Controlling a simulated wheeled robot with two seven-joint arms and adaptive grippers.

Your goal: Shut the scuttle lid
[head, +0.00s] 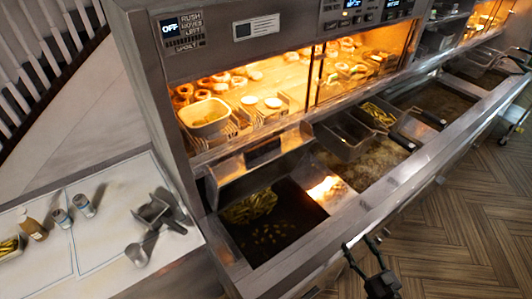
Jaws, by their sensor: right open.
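The chip scuttle (285,232) is a dark, open compartment in the front counter of the frying range, with a pile of chips and some loose pieces inside. What looks like its lid (230,174) is a metal flap standing raised and tilted back along the scuttle's rear edge, with a dark patch on its face. My right gripper (360,246) is open and empty at the lower middle of the head view. It is in front of the range's front edge, to the right of the scuttle and apart from the lid. My left gripper is out of view.
A lit, glazed cabinet (270,88) with food stands above the counter. Frying baskets (345,137) and oil pans (435,104) lie to the right. A white worktop (105,240) at left holds a scoop (137,254), shakers and a bottle.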

